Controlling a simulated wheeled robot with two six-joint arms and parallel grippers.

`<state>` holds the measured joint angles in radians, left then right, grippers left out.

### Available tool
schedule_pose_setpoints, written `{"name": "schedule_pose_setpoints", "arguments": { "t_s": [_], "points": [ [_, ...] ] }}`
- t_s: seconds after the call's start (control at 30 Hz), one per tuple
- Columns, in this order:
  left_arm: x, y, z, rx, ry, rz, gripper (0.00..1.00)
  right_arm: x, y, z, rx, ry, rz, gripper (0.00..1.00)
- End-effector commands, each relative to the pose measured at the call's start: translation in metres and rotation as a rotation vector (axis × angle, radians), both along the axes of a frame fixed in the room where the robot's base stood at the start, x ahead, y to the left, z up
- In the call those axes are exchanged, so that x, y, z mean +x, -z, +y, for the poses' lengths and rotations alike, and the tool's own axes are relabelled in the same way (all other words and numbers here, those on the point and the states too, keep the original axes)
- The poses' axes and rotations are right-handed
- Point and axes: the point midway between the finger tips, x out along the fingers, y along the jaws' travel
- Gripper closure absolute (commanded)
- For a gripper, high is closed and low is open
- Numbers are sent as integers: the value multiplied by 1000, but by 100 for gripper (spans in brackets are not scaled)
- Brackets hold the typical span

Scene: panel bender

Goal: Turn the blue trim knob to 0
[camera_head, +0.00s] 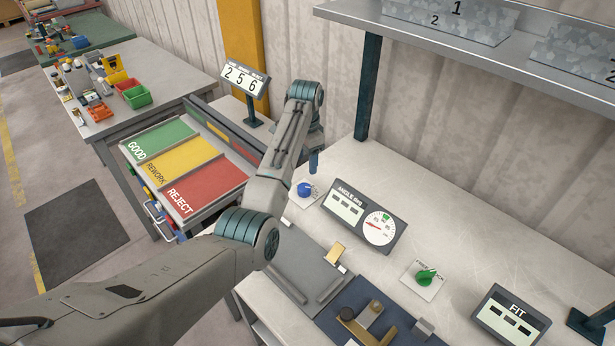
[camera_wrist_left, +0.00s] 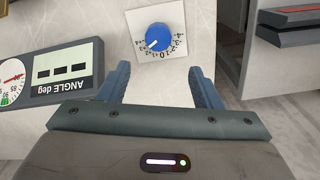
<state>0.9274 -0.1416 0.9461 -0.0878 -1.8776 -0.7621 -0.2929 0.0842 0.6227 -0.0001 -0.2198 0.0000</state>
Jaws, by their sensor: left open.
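The blue trim knob (camera_head: 305,189) sits on a small white dial plate (camera_head: 296,197) at the back left of the bench. In the left wrist view the knob (camera_wrist_left: 158,36) is ahead of my fingers, and its pale pointer mark points to the lower left. Small numbers ring the knob's lower side; a 0 seems to be near the bottom, but they are too small to read surely. My left gripper (camera_head: 314,160) is above the knob in the head view. In the wrist view the gripper (camera_wrist_left: 160,76) is open and empty, its fingers apart from the knob. My right gripper is out of view.
An angle display (camera_head: 364,216) with a gauge stands right of the knob. A green knob (camera_head: 426,277) and a FIT display (camera_head: 511,315) are further right. GOOD, REWORK and REJECT trays (camera_head: 203,186) lie to the left. A shelf post (camera_head: 367,85) rises behind.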

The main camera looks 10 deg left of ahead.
Motion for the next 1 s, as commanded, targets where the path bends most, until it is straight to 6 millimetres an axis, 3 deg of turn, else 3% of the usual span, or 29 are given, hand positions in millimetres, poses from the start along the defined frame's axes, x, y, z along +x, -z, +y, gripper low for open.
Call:
{"name": "schedule_pose_setpoints", "arguments": {
  "t_s": [0.3, 0.5, 0.7, 0.97, 1.0],
  "points": [
    [-1, 54, 2, 2, -2, 4, 41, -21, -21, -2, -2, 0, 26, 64],
    [-1, 86, 2, 1, -2, 2, 41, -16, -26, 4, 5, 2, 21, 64],
    [-1, 99, 2, 1, -3, 0, 41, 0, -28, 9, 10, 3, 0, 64],
    [-1, 100, 2, 1, -2, -1, 41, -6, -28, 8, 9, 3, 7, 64],
    [-1, 100, 2, 1, -2, -1, 49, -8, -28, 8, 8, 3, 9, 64]
  ]
}}
